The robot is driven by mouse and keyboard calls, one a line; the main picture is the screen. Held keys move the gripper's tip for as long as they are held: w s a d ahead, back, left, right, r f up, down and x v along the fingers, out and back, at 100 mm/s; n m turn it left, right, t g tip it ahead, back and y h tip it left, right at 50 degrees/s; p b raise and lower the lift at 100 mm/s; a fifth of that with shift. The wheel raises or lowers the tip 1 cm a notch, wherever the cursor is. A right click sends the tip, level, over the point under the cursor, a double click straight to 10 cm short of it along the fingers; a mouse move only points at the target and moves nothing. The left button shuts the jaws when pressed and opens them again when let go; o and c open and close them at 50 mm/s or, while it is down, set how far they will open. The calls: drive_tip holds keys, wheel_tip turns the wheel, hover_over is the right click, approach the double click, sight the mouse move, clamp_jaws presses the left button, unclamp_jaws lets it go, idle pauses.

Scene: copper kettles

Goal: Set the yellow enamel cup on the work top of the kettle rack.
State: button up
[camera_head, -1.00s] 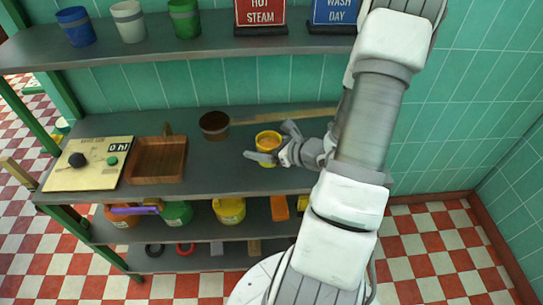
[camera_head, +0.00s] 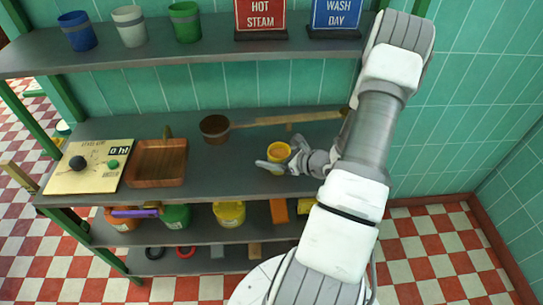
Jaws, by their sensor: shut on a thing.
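The yellow enamel cup (camera_head: 278,151) is upright at the right half of the work top (camera_head: 215,178) of the kettle rack. My gripper (camera_head: 277,160) reaches in from the right and is shut on the cup. One finger shows in front of the cup; the other is mostly hidden. I cannot tell whether the cup's base touches the work top or is a little above it.
A brown pan (camera_head: 214,128) with a long wooden handle lies behind the cup. A wooden tray (camera_head: 157,163) and a pale board (camera_head: 90,166) are on the left. The upper shelf (camera_head: 190,50) holds cups and signs. Bare work top lies between tray and cup.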

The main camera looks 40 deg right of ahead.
drive_tip(key=shift+f, duration=0.2)
drive_tip(key=o, duration=1.4)
drive_tip(key=shift+r, duration=0.1)
drive_tip(key=shift+r, duration=0.2)
drive_tip(key=v, duration=1.2)
drive_tip(key=shift+f, duration=0.1)
